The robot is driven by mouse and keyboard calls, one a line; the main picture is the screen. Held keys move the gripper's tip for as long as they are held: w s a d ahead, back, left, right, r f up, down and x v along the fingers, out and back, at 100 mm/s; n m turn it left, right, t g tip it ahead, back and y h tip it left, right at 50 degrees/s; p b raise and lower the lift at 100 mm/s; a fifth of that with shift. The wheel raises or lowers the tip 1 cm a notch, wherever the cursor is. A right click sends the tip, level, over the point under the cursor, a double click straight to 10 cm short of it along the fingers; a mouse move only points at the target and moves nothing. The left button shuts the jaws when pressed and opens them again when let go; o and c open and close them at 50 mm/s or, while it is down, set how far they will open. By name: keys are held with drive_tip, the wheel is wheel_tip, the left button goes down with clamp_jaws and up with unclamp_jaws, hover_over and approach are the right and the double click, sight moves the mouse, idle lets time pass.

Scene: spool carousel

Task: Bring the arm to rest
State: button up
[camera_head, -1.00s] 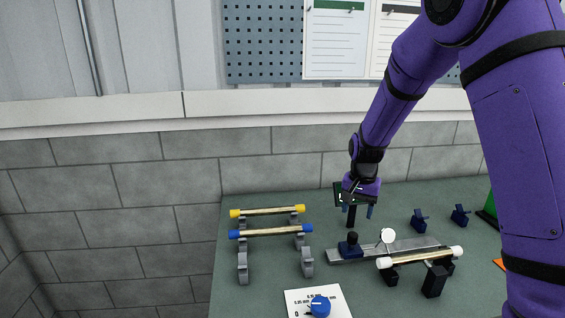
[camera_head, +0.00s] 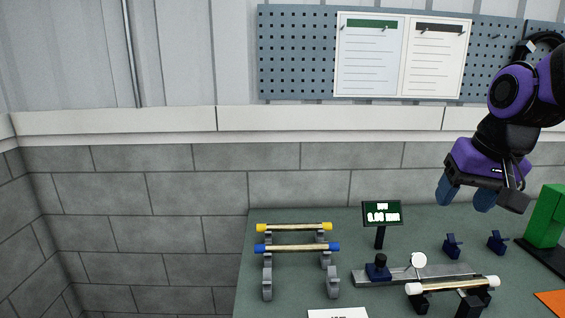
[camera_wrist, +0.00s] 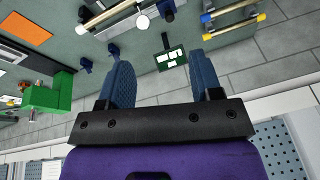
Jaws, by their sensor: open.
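My gripper (camera_head: 466,194) is purple and black with two blue fingers. In the head view it hangs in the air at the right, above and behind the table (camera_head: 300,288). The fingers are apart with nothing between them; the wrist view shows my gripper (camera_wrist: 165,85) the same way, with the table beyond the fingertips. My arm is folded back at the right edge of the head view, and part of it is cut off by the frame.
A rack holds a yellow-ended rod (camera_head: 294,227) and a blue-ended rod (camera_head: 297,248). A white-ended rod (camera_head: 452,285) lies on black supports by a metal rail (camera_head: 400,276). A small display (camera_head: 382,213) stands behind. A green block (camera_head: 546,216) stands at right. A pegboard (camera_head: 295,55) hangs on the wall.

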drive_tip(key=s+r+n+t, duration=0.1)
drive_tip(key=s+n, duration=0.1)
drive_tip(key=s, duration=1)
drive_tip(key=shift+d+r+t+h, duration=0.25)
drive_tip(key=shift+r+t+h, duration=0.1)
drive_tip(key=shift+t+h, duration=0.05)
